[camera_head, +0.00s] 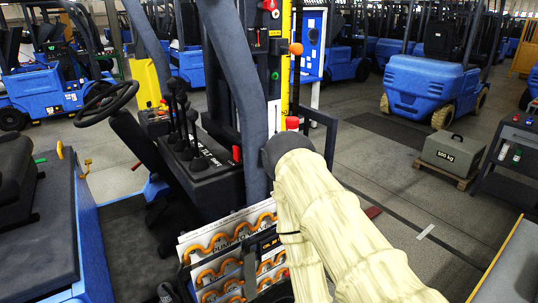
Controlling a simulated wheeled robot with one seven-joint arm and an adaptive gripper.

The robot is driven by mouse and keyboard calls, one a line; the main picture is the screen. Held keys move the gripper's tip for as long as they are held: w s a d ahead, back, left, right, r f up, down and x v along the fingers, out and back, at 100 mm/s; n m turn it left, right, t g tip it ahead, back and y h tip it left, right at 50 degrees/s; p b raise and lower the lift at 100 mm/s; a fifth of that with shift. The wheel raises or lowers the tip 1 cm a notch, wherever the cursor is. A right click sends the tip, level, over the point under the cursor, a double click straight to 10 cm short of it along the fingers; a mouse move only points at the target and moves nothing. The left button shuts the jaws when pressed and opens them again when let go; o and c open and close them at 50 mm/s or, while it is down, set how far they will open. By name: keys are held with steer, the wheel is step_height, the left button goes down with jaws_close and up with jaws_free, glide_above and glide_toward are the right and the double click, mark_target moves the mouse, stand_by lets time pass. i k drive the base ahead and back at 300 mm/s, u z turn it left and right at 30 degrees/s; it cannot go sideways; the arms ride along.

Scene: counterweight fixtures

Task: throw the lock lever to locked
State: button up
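I cannot tell for sure which part is the lock lever. A narrow upright panel (275,62) on the forklift mast carries a red knob (269,5) at its top and a green part lower down. An orange ball knob (296,48) sits just right of it, and a red cap (292,123) sits below. Several black levers (178,115) stand on the console at the left. My cream-sleeved arm rises from the lower right and bends near the mast foot. My gripper cannot be made out; the arm's far end is hidden or out of frame.
A steering wheel (107,103) and seat are at left. A grey 500 kg weight (450,153) sits on a pallet at right. Open floor lies between it and my arm.

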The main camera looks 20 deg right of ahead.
mark_target(236, 150)
steer(key=u, duration=0.35)
steer(key=k, duration=0.2)
steer(key=z, duration=1.5)
steer(key=i, duration=0.75)
steer(key=u, duration=0.15)
